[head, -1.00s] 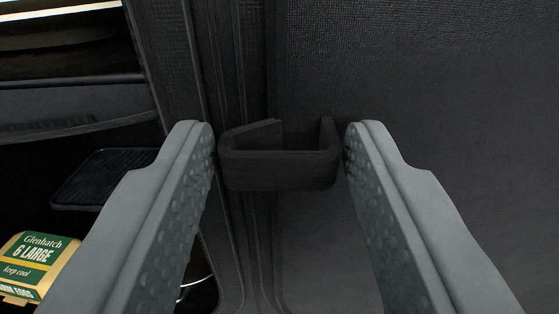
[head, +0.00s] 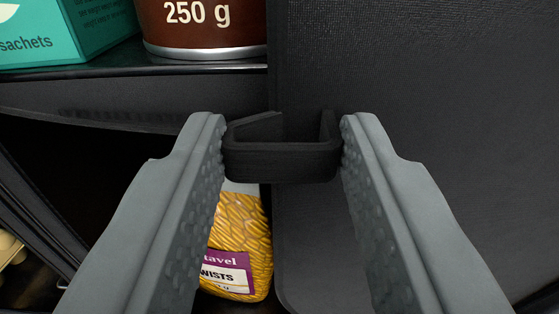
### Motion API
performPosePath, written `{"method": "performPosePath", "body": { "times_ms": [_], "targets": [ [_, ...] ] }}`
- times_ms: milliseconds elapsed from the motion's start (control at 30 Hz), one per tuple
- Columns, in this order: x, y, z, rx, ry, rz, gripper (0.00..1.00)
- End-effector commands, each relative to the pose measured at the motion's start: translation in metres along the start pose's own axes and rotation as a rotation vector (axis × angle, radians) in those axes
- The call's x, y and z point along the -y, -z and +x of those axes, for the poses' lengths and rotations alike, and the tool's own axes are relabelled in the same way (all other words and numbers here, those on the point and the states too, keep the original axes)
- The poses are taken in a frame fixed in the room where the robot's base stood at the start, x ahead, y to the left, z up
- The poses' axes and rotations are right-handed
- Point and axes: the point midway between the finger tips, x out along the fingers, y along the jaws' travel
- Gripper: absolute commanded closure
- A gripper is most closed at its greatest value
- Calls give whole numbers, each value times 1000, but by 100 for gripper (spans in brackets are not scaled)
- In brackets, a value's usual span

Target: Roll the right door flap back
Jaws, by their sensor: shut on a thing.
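The right door flap (head: 420,90) is a dark grey textured panel filling the right side of the view. A black loop-shaped pull (head: 283,160) sits at its left edge. My gripper (head: 283,145) has its two grey fingers on either side of the pull, shut on it. The flap's left edge runs down behind the pull. To the left of that edge the inside of the storage unit shows.
A shelf (head: 120,95) inside holds a teal sachet box (head: 65,30) and a brown 250 g tin (head: 205,25). Below it stands a yellow pasta bag (head: 240,240), partly behind my left finger. A pale carton (head: 10,247) shows at the far left.

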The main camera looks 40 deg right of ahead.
Motion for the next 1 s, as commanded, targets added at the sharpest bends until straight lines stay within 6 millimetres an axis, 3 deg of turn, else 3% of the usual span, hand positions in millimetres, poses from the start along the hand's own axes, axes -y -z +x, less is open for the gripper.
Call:
{"method": "performPosePath", "body": {
  "times_ms": [33,200,500,700,1000],
  "targets": [
    [-21,0,0,2,-5,-3,100],
    [-77,0,0,2,-4,-2,100],
    [-149,0,0,0,-3,-1,100],
    [-176,0,0,-1,-2,0,100],
    [-189,1,0,-1,0,0,100]
  ]
}}
